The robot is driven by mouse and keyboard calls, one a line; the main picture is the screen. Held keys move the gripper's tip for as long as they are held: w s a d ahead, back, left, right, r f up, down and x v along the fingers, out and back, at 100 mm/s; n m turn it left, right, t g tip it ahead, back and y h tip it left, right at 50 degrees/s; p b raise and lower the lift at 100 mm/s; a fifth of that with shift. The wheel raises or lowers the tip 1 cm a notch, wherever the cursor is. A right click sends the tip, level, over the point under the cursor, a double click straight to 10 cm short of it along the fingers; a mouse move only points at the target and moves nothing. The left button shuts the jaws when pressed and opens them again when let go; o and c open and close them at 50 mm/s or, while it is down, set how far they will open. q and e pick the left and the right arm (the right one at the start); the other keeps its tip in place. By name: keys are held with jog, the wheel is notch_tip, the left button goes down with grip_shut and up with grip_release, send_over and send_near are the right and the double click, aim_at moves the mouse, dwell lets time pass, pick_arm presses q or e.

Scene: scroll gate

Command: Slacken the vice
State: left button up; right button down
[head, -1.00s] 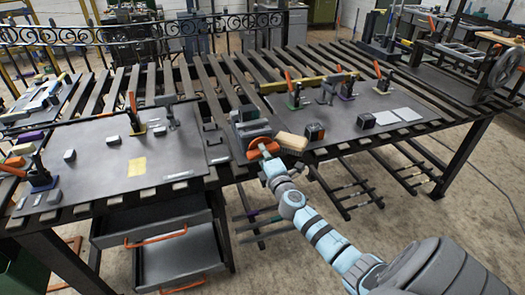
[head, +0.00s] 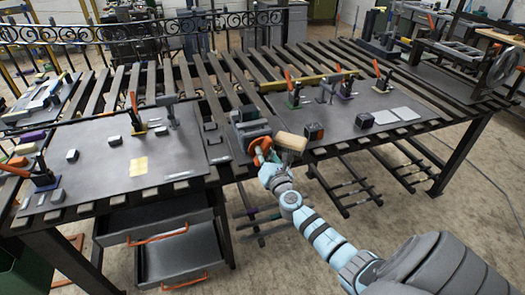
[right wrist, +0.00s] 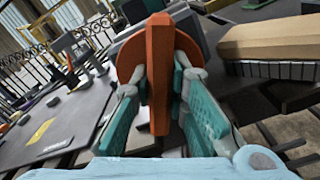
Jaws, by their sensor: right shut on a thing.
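The vice (head: 246,127) is a grey block at the front edge of the bench, in the middle of the head view. Its orange handwheel (head: 261,147) faces the front. My right gripper (head: 265,160) is at the handwheel. In the right wrist view the orange handwheel (right wrist: 158,65) shows as a disc with a raised bar, and the teal fingers of my right gripper (right wrist: 160,110) are shut on that bar from both sides. Part of the vice is hidden behind the handwheel. My left gripper is in neither view.
A wooden brush (head: 291,141) lies just right of the handwheel; it also shows close to the fingers in the right wrist view (right wrist: 272,40). Dark plates with clamps and small blocks lie on both sides. An open drawer (head: 180,258) hangs below left.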

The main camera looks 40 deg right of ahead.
jog(key=n, duration=0.4)
jog(key=shift+r+n+p, duration=0.15)
jog(key=shift+n+p, duration=0.15)
jog(key=shift+p, duration=0.1)
jog(key=shift+n+p, duration=0.35)
jog(key=shift+n, duration=1.65)
jog(key=c, duration=1.6)
grip_release()
jog(key=shift+w, duration=0.1)
jog(key=shift+o, duration=0.2)
jog(key=v, duration=1.2)
